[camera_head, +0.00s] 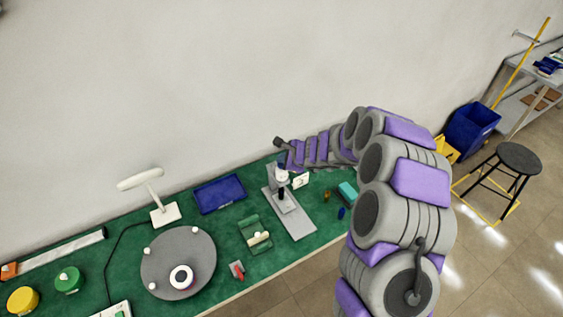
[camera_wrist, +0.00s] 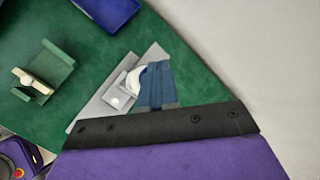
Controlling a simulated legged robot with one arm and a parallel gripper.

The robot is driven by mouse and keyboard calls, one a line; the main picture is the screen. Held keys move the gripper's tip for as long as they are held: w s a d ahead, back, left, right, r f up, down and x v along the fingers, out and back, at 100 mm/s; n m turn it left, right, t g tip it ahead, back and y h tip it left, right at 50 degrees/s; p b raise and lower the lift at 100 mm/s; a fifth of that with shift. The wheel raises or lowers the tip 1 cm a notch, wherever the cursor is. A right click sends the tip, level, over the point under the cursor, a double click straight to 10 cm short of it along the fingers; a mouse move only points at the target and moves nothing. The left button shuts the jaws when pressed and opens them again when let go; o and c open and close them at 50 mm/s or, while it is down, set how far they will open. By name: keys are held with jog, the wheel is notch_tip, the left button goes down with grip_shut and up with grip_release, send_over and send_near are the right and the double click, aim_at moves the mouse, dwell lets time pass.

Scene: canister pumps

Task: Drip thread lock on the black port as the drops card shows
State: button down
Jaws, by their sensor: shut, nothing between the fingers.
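My gripper shows in the wrist view as closed blue fingers (camera_wrist: 157,86) above a grey stand (camera_wrist: 97,110). The fingers hide part of a white rounded piece on it. In the head view the stand (camera_head: 291,216) lies beneath my arm's end, with white and dark parts near its back. A small white card (camera_head: 300,181) stands beside it; its marks are too small to read. A small red item with a grey part (camera_head: 237,270) lies on the green bench. I cannot tell which piece is the black port, or identify the thread lock with certainty.
A grey disc (camera_head: 178,250) with white knobs carries a white ring with a dark centre (camera_head: 181,277). A green holder (camera_head: 256,236), blue tray (camera_head: 218,195), white lamp (camera_head: 164,213), yellow pot (camera_head: 22,300) and green pot (camera_head: 68,280) stand on the bench. Small bottles lie right of the grey stand.

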jog(key=shift+r+p, duration=0.4)
jog(key=shift+r, duration=0.3)
notch_tip(320, 180, up, 5)
jog(key=p, duration=0.4)
dwell(2.5)
